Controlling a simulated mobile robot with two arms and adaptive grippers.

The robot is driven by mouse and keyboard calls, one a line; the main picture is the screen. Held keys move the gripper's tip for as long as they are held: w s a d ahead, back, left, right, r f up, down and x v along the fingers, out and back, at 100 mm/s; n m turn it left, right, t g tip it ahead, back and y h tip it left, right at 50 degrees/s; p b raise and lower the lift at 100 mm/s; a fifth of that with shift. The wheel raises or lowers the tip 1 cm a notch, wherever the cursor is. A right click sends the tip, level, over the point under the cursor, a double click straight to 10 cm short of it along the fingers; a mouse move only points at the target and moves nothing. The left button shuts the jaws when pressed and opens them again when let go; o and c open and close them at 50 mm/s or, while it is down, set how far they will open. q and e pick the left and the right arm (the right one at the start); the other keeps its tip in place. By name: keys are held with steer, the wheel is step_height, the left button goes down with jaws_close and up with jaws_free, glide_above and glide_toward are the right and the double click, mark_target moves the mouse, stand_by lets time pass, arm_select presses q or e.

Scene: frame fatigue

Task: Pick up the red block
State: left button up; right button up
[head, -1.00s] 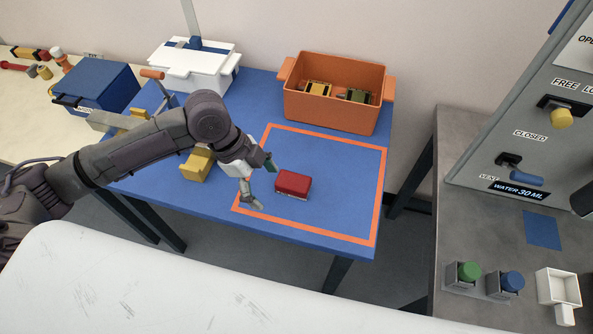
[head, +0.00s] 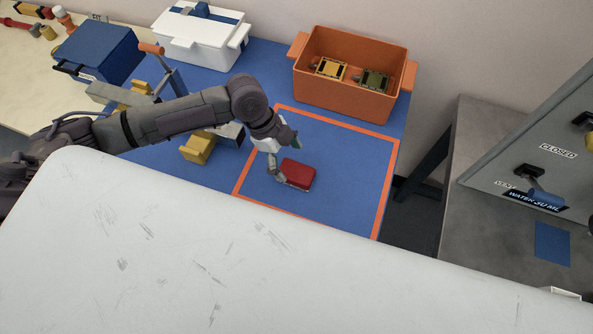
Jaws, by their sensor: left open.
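The red block (head: 299,174) lies on the blue table top, inside the orange outlined square (head: 388,182). My left gripper (head: 287,160) is open at the left side of the block. One finger is near the block's back edge and the other is low by its left front edge. The fingers have nothing held between them. I cannot tell whether a finger touches the block. My right gripper is not in view.
An orange bin (head: 320,97) with a yellow and an olive item stands behind the square. A yellow block (head: 197,148), a clamp-like tool (head: 165,70), a blue box (head: 97,52) and a white cooler (head: 203,42) are on the left. My white body surface fills the front.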

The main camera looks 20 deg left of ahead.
mark_target(296, 170)
arm_select(q)
steer(key=p+x, duration=0.1)
steer(key=x, duration=0.3)
steer(key=shift+s+d+p, duration=0.15)
steer(key=shift+p, duration=0.2)
steer(key=shift+d+f, duration=0.25)
steer(key=shift+f, duration=0.3)
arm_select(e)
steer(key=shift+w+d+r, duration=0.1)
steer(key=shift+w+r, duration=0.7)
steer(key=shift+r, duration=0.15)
arm_select(q)
steer(key=shift+c, duration=1.1)
steer(key=c, duration=1.1)
steer(key=shift+c, duration=0.2)
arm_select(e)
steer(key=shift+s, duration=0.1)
arm_select(q)
steer(key=shift+r, duration=0.15)
